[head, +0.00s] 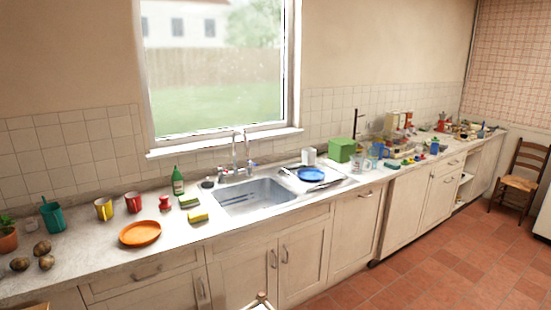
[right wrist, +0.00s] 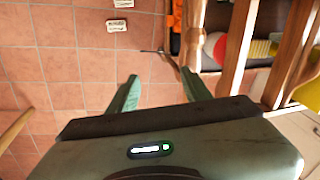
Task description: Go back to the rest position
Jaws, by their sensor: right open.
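My right gripper (right wrist: 159,76) shows in the right wrist view. Its two green fingers are apart with nothing between them, and reddish floor tiles show beyond. It is not seen in the head view. My left gripper is in neither view.
In the right wrist view, wooden bars (right wrist: 238,45) stand close to the right of the fingers. Small pale items (right wrist: 117,25) lie on the floor. In the head view, a cluttered counter (head: 95,265) with a sink (head: 255,195) runs along the wall; a chair (head: 525,170) stands far right.

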